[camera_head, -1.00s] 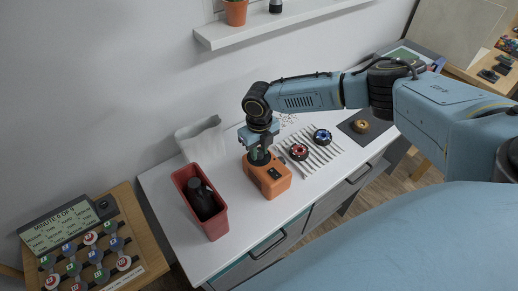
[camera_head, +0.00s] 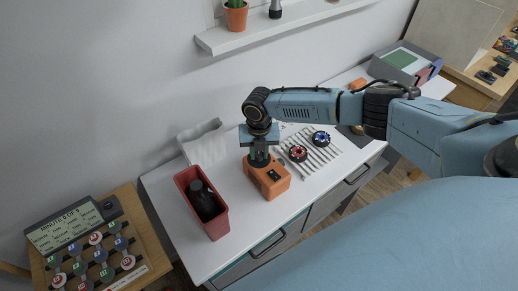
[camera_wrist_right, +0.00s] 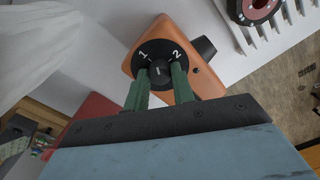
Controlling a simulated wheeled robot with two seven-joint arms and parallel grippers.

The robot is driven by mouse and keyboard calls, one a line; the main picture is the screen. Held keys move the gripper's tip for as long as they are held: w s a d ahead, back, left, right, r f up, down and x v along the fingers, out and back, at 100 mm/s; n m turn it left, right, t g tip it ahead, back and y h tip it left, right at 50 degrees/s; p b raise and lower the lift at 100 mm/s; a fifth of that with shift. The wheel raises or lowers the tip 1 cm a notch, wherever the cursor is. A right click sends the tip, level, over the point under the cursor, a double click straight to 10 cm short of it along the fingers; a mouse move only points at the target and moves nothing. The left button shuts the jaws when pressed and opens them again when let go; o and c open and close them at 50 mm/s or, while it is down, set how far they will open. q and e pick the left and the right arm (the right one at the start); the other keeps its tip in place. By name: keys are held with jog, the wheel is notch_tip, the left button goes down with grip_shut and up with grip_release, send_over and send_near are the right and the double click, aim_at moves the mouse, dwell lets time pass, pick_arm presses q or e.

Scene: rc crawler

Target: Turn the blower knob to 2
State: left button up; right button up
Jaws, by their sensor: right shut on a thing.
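The blower is an orange box (camera_head: 270,180) on the white bench in the head view. In the right wrist view its orange body (camera_wrist_right: 200,86) carries a black round dial (camera_wrist_right: 160,50) marked 1 at upper left and 2 at upper right. The knob (camera_wrist_right: 158,71) sits at the dial's middle with a short white mark, roughly upright in the picture between the two numbers. My right gripper (camera_wrist_right: 160,76) comes down from above, its green fingers shut on the knob's two sides. The fingers hide part of the knob and dial. My left gripper is in no view.
A red bin (camera_head: 214,228) with a dark bottle-like thing (camera_head: 204,201) stands left of the blower. A red-centred wheel (camera_head: 298,153) and a blue-centred wheel (camera_head: 321,138) lie on a white slatted rack to its right. A shelf (camera_head: 280,30) hangs above.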

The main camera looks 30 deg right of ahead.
aim_at(259, 155)
jog(key=m+p, duration=0.1)
jog(key=m, duration=0.2)
jog(key=shift+r+m, duration=0.15)
jog(key=shift+m, duration=0.25)
jog(key=m+p, duration=0.1)
jog(key=m, duration=0.1)
jog(key=shift+m, duration=0.3)
jog(key=m, duration=0.4)
jog(key=shift+w+m, duration=0.1)
jog(key=shift+m, duration=0.3)
jog(key=shift+d+m, duration=0.1)
jog(key=shift+m, duration=0.2)
jog(key=o, duration=1)
notch_tip(259, 155, up, 13)
jog(key=shift+r+b, duration=0.15)
jog(key=shift+b, duration=0.2)
